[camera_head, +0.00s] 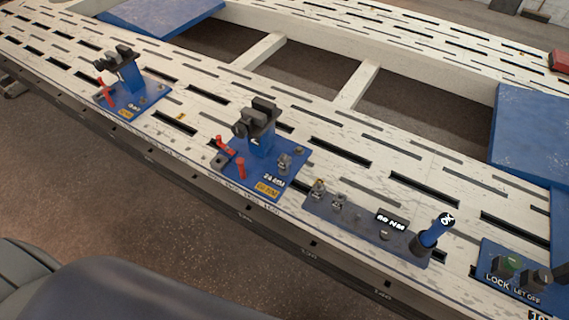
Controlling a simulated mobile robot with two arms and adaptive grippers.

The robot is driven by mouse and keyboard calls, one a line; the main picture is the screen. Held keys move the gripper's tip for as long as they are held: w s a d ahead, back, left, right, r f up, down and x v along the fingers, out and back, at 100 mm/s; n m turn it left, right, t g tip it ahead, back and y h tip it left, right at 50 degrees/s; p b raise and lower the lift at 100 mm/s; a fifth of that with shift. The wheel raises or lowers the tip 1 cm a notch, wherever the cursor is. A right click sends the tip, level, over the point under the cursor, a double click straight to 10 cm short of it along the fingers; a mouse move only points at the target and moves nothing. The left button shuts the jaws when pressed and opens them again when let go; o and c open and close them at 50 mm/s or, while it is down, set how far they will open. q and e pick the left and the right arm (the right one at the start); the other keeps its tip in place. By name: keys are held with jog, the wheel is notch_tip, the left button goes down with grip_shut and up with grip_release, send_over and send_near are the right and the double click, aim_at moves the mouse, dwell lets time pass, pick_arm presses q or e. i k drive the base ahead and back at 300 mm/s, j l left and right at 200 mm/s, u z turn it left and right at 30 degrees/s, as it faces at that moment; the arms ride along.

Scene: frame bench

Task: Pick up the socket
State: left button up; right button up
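A narrow dark plate (370,228) lies near the front edge of the bench, marked "80 NM". Small metallic pieces that look like sockets stand on its left part, one at the left end (318,187) and another beside it (338,202). Smaller pieces sit further right on the plate. I cannot tell which one is the task's socket. A blue-handled tool (436,230) with an "OK" top stands tilted at the plate's right end. Another small metallic piece (285,162) sits on the middle blue base plate. Neither of my grippers is in view.
Blue clamp stands with dark jaws, one in the middle (260,135) and one at left (126,75), rise from the slotted white bench (400,165); red handles stand beside them. A blue panel marked "LOCK" and "LET OFF" (515,275) is at lower right. Large openings lie behind.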

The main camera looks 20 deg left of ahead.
aim_at(283, 161)
jog(key=i+j+z, duration=0.1)
jog(key=j, duration=0.45)
jog(key=i+j+z, duration=0.1)
jog(key=j, duration=0.45)
jog(key=j+z, duration=0.1)
jog(key=j, duration=0.45)
jog(key=i, duration=0.05)
